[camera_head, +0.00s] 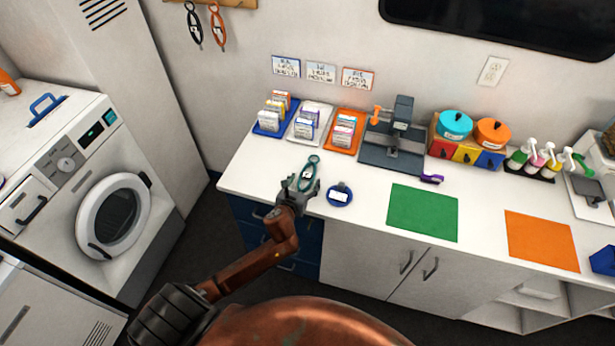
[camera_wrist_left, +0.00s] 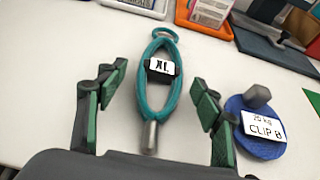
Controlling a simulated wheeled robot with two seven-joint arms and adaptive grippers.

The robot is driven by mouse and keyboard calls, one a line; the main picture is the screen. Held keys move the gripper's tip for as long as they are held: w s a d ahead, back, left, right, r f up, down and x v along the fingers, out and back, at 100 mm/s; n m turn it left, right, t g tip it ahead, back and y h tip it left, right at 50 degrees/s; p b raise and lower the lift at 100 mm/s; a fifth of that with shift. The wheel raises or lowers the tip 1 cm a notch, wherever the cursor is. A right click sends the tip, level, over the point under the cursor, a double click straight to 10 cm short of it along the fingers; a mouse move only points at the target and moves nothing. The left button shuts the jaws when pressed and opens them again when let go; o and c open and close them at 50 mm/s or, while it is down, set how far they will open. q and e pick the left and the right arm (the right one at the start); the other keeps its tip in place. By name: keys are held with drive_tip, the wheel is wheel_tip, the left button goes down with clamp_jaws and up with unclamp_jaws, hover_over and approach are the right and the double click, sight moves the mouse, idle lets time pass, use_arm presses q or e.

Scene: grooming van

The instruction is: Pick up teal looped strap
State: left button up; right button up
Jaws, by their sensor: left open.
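The teal looped strap (camera_head: 309,172) lies on the white counter, with a black-and-white label and a grey metal end. In the left wrist view the strap (camera_wrist_left: 168,95) lies lengthwise between the two fingers, its grey end toward the palm. My left gripper (camera_head: 301,184) is open over the near part of the strap. In the left wrist view its green-padded fingers (camera_wrist_left: 150,104) stand apart on either side, with a gap to the strap on both sides. My right gripper is not in view.
A blue disc (camera_head: 340,194) tagged "CLIP 8" lies close beside the right finger. Blue, white and orange trays (camera_head: 355,146) of small boxes stand behind. A grey press-like device (camera_head: 378,155) stands back right. A green mat (camera_head: 423,212) lies farther right.

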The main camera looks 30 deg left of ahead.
use_arm(q)
drive_tip(key=c, duration=1.4)
drive_tip(key=shift+c, duration=0.2)
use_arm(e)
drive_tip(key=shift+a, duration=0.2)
use_arm(q)
drive_tip(key=shift+r, duration=0.1)
